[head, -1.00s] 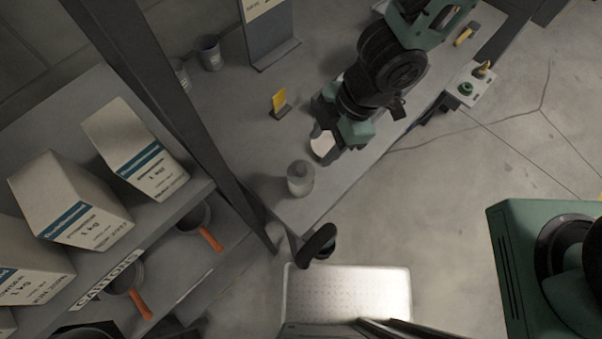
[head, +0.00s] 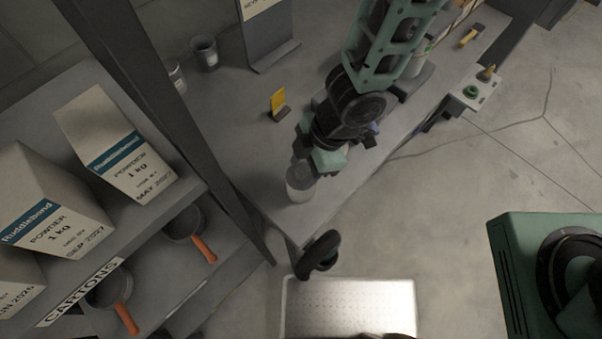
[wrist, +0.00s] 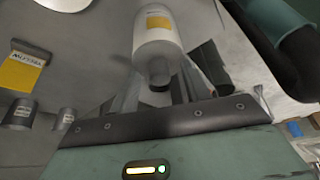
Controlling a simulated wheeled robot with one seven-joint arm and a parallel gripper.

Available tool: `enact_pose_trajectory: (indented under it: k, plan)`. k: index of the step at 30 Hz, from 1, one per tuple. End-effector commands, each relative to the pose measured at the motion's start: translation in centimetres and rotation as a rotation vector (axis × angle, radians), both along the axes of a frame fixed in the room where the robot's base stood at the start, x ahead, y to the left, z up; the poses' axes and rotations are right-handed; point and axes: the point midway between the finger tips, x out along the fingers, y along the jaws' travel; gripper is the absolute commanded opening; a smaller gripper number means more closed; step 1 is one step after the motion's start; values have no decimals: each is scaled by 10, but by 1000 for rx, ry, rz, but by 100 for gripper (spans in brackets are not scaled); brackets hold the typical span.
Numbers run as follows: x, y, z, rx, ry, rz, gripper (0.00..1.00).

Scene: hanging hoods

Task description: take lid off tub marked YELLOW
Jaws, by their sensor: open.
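A pale, translucent tub (head: 300,190) stands upright near the front corner of the grey bench. In the wrist view the tub (wrist: 157,38) shows a yellow label and a darker lid knob (wrist: 160,76) facing my gripper. My gripper (head: 305,168) is at the tub's top in the head view, hiding part of its lid. In the wrist view my gripper (wrist: 168,82) is open, with the knob between or just ahead of its fingers; I cannot tell whether they touch it. A yellow sign (head: 278,100) stands on the bench behind; its lettering (wrist: 22,72) is too blurred to read surely.
Grey cups (head: 205,53) stand at the back of the bench. A dark upright post (head: 165,110) and a shelf of powder cartons (head: 118,150) stand to the left. A control box (head: 470,90) is at the bench's right edge.

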Motion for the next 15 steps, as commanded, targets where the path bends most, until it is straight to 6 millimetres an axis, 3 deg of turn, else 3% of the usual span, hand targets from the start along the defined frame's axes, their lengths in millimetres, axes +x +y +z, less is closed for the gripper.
enact_pose_trajectory:
  k: [5,10,15]
  plan:
    - [0,0,0,0,0,0,47]
    - [0,0,1,0,0,0,0]
    - [0,0,1,0,0,0,0]
